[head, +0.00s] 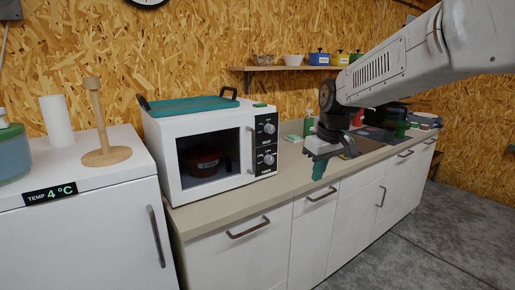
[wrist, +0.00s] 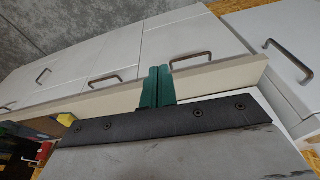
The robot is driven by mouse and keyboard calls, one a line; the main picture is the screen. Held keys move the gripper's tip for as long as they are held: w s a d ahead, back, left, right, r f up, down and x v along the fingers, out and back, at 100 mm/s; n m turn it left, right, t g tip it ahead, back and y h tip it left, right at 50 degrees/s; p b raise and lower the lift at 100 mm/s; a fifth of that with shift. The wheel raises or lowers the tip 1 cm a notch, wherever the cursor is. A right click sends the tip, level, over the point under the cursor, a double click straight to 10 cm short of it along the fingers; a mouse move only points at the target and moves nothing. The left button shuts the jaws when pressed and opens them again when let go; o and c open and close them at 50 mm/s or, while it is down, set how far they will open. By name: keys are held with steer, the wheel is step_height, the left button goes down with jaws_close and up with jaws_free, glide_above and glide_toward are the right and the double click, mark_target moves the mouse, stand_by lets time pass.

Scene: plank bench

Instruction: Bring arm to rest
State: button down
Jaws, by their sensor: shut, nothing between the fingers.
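My gripper (head: 319,170) hangs at the end of my white arm, beside the front edge of the counter (head: 220,214) and right of the microwave. Its green fingers point down and are closed together with nothing between them. In the wrist view the shut green fingers (wrist: 157,88) show in front of the counter edge and the white cabinet fronts (wrist: 140,50). My arm reaches in from the upper right in the head view and hides part of the counter and wall behind it.
A white microwave (head: 215,125) with a teal tray (head: 190,105) on top stands on the counter; a dark red pot (head: 203,160) is inside. A fridge (head: 85,225) stands at left, bearing a wooden holder (head: 106,155). A shelf (head: 290,68) holds bowls and tubs. The floor (head: 440,240) is clear.

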steer(key=s+d+f+m, duration=0.1)
steer(key=s+d+m, duration=0.2)
steer(key=s, duration=1.5)
steer(key=s+d+m+h, duration=0.1)
steer(key=s+d+m, duration=0.2)
steer(key=s, duration=1.5)
steer(key=d, duration=0.4)
steer(key=shift+f+g, duration=0.4)
